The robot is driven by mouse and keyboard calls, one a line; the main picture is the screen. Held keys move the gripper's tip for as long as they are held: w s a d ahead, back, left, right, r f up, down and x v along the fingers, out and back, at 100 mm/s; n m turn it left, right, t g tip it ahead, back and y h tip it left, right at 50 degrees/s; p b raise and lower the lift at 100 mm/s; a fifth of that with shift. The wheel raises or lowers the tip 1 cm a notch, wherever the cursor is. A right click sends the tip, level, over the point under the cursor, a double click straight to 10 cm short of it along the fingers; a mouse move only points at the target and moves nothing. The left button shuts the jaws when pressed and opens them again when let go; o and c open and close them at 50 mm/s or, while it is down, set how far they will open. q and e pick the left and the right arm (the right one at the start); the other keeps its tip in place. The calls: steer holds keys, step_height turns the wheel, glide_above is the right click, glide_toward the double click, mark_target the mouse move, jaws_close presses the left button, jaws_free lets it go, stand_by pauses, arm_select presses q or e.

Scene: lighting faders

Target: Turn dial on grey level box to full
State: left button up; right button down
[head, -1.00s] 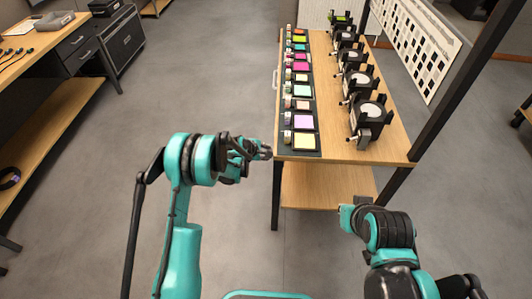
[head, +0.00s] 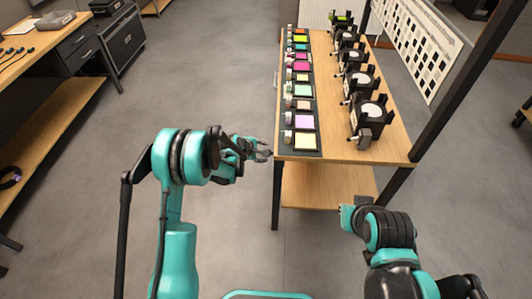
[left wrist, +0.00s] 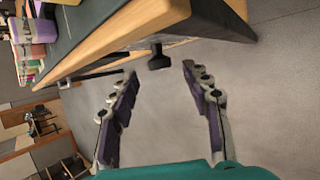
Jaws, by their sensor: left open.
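My left gripper (head: 262,151) is open and empty in the head view, just left of the near-left corner of the wooden table (head: 345,151). The left wrist view shows its two fingers spread apart (left wrist: 160,92), with floor between them and the table's edge (left wrist: 125,45) beyond. A small dark block (left wrist: 158,58) shows below that edge; I cannot tell what it is. No grey level box or dial can be made out for certain. My right arm is at the lower right in the head view; its gripper is not visible.
A dark strip with several coloured squares (head: 305,141) runs along the table's left side. Several black devices with pale discs (head: 372,109) stand along its right side. A lower shelf (head: 325,185) lies beneath. Open floor (head: 210,70) separates this table from the left bench (head: 60,115).

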arm_select(q)
steer(key=v, duration=0.8)
steer(key=w+d+f+n+g+p, duration=0.1)
steer(key=w+d+g+p, duration=0.15)
steer(key=w+g, duration=0.45)
steer(key=a+b+x, duration=0.1)
steer(key=b+x, duration=0.1)
steer(key=x, duration=0.5)
steer(key=shift+w+f+b, duration=0.3)
steer(key=shift+f, duration=0.35)
jaws_close()
